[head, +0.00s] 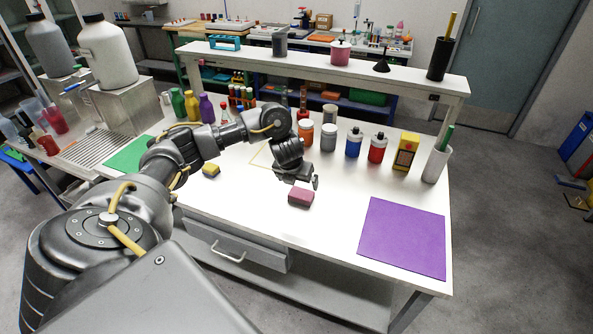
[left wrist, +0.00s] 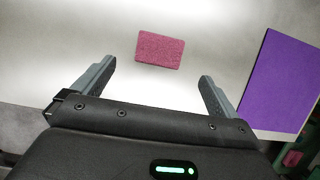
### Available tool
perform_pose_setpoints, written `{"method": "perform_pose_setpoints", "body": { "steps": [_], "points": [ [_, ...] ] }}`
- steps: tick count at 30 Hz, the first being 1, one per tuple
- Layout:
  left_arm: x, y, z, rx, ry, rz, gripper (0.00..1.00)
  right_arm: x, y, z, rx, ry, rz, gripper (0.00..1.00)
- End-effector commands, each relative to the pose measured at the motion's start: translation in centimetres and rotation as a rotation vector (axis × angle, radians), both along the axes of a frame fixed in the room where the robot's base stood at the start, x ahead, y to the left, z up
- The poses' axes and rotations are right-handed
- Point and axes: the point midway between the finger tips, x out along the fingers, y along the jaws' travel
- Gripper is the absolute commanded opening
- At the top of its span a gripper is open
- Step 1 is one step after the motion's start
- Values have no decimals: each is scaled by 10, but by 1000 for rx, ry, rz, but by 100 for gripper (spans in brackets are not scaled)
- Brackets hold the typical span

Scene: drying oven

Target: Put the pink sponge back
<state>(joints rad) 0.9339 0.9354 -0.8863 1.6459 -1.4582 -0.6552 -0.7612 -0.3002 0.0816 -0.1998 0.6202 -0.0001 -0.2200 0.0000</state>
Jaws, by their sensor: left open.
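The pink sponge (head: 300,197) lies flat on the white table near its front edge. My left gripper (head: 302,182) is above and just behind it in the head view. In the left wrist view the pink sponge (left wrist: 160,50) lies beyond the fingertips, between their lines and apart from both. My left gripper (left wrist: 158,70) is open and empty. A thin yellow outline (head: 262,157) is marked on the table behind the left forearm, partly hidden by it. My right gripper is in neither view.
A purple mat (head: 403,238) lies to the right, also in the left wrist view (left wrist: 285,80). Several bottles and jars, including a blue-labelled one (head: 354,143), line the back. The table between sponge and purple mat is clear.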

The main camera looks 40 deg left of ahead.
Motion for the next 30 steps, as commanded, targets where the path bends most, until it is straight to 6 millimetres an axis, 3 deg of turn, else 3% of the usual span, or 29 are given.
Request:
{"method": "perform_pose_setpoints", "body": {
  "steps": [1,6,25,28,30],
  "points": [
    [-2,0,10,2,-2,-3,98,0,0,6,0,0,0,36],
    [-7,-3,19,1,-1,-2,98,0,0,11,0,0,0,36],
    [-8,-5,19,-3,-1,-1,98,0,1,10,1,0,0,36],
    [-7,-22,9,-30,-18,-1,98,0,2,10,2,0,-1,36],
    [-6,-49,-4,-81,-49,7,98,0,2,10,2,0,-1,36]
  ]
}}
